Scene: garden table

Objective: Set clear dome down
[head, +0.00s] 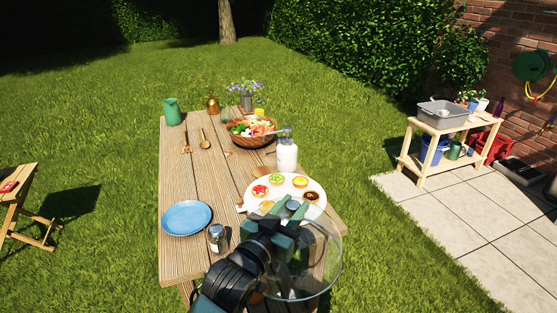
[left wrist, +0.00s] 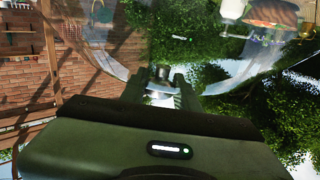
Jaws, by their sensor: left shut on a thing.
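The clear dome (head: 325,260) is a see-through glass cover in the head view, at the near right end of the table. My left gripper (head: 291,209) is shut on its small knob. The knob (left wrist: 161,74) shows between the fingers (left wrist: 158,88) in the left wrist view, with the dome's glass (left wrist: 95,35) beyond. The dome appears held up in the air, in front of the white plate of tarts (head: 253,191) and partly overlapping it in the picture. My arm hides part of the dome. My right gripper is not in view.
The wooden table (head: 175,255) carries a blue plate (head: 186,217), a glass shaker (head: 216,238), a white pump bottle (head: 287,157), a salad bowl (head: 254,141), wooden spoons (head: 204,140) and a green jug (head: 172,111). The boards between the blue plate and the spoons are clear.

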